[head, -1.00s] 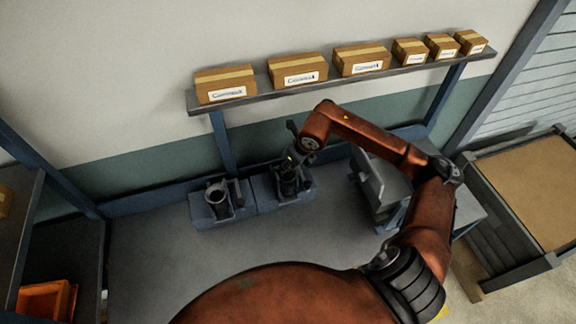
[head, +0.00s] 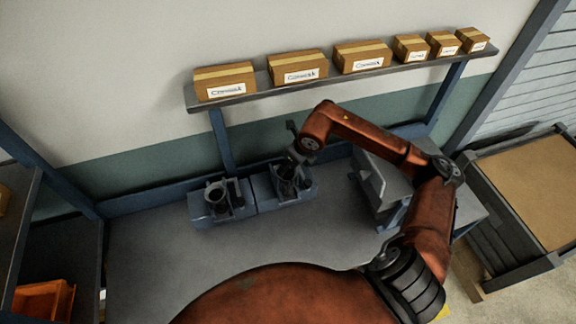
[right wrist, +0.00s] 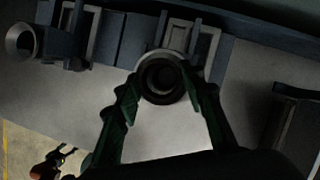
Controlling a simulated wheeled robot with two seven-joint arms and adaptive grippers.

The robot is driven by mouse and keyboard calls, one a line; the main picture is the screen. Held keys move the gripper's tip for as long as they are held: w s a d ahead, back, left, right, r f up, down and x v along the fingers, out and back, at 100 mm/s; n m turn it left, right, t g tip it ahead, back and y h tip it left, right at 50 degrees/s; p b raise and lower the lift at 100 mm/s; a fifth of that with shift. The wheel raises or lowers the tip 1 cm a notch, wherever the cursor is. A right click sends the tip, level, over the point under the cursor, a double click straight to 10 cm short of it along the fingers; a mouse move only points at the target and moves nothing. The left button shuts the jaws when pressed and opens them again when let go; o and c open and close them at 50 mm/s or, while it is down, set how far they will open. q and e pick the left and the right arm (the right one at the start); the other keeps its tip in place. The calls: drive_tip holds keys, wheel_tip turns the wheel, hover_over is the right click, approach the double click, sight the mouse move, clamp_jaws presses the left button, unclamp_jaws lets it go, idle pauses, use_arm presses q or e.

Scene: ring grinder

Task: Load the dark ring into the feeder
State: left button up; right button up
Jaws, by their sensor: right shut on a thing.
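My right gripper (right wrist: 160,85) is shut on a dark ring (right wrist: 146,80), seen end-on between the fingertips in the right wrist view. In the head view the right gripper (head: 291,163) is over the right blue holder (head: 268,200), small and partly hidden by my wrist. Whether the ring touches the holder cannot be told. Another dark, hollow round part (head: 214,193) stands in the left blue holder (head: 205,216); it also shows at the upper left in the right wrist view (right wrist: 14,38). My left gripper is not in the head view.
A grey machine with a slanted face (head: 369,182) stands right of the holders, partly behind my right arm. A shelf (head: 290,89) with several cardboard boxes runs above the bench. The bench top (head: 165,245) left and in front is clear. An orange bin (head: 42,300) is lower left.

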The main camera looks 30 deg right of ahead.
drive_tip(key=shift+f, duration=0.25)
idle(0.4)
drive_tip(key=o, duration=1.3)
drive_tip(key=v, duration=1.2)
drive_tip(key=shift+s, duration=0.1)
